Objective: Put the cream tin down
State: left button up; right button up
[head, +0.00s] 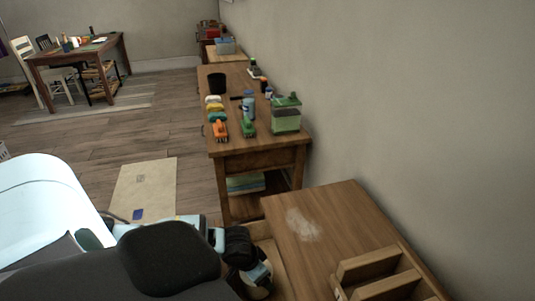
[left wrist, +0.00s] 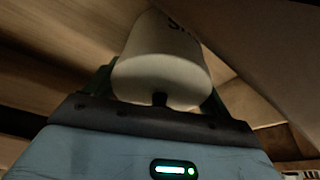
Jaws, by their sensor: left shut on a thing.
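The cream tin (left wrist: 162,62) is a pale, round container with dark lettering partly visible near its top edge. In the left wrist view it sits between the dark green fingers of my left gripper (left wrist: 160,85), which is shut on it. In the head view my left gripper (head: 256,272) is low at the bottom centre, beside the left edge of the near wooden cabinet (head: 325,225). A little of the pale tin (head: 262,291) shows below it. I cannot tell whether the tin touches a surface beneath. My right gripper is not in view.
The near cabinet top has a whitish dusty patch (head: 302,224) and a wooden divided holder (head: 375,272); its middle is otherwise bare. A wooden table (head: 255,158) beyond holds toy cars, a black cup (head: 217,83), bottles and a green-lidded tank (head: 286,115). A wall runs along the right.

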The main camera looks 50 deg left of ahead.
pick_arm(q)
jog(key=shift+w+d+f, duration=0.2)
jog(key=shift+w+d, duration=0.15)
jog(key=shift+w, duration=0.3)
jog(key=shift+w+d+f, duration=0.15)
jog(key=shift+w+d, duration=0.15)
jog(key=shift+w, duration=0.3)
jog(key=shift+f, duration=0.2)
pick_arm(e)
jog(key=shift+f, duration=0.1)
pick_arm(q)
jog(key=o, duration=1)
jog(key=shift+f, duration=0.15)
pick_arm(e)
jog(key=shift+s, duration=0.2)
pick_arm(q)
jog(key=p+v, duration=0.2)
jog(key=v, duration=0.9)
jog(key=shift+s+r, duration=0.2)
jog(key=shift+r, duration=0.45)
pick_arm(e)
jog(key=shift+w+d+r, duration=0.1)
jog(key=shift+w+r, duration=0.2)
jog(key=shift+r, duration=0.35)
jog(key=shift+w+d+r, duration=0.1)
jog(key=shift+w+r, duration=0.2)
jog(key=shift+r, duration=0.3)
